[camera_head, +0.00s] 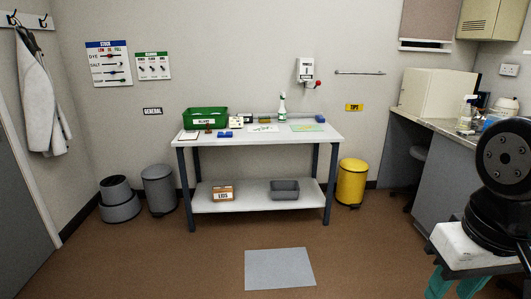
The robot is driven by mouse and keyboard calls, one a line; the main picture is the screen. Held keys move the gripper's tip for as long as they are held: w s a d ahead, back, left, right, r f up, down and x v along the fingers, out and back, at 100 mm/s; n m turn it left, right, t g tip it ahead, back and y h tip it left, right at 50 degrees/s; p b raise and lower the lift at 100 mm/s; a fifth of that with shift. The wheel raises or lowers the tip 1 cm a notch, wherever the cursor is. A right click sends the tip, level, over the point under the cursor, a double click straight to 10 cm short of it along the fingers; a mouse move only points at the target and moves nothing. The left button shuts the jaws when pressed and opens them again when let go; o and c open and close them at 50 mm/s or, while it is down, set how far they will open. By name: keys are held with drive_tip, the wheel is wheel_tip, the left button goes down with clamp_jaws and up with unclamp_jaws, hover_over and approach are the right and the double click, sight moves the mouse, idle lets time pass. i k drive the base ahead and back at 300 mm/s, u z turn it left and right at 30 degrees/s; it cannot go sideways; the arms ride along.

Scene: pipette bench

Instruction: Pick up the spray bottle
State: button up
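A white bottle with a green label and a narrow top (282,108) stands upright near the back edge of the white table (318,139), right of its middle; it looks like a spray bottle. Another pale bottle with a spray-type head (466,113) stands on the right counter, partly crowded by other items. My gripper (455,286) is at the lower right corner, far from both bottles. It has a white body and teal fingers, cut off by the bottom edge, so their tips and opening are hidden. Nothing held shows in it.
A green bin (205,118) and small items share the table. Below it, the shelf holds a box labelled LIDS (222,194) and a grey tub (285,189). A yellow bin (351,183) stands to its right, grey bins to its left. A grey mat (280,269) lies on open floor.

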sight(282, 112)
drive_tip(key=i, duration=4.75)
drive_tip(key=u, duration=0.1)
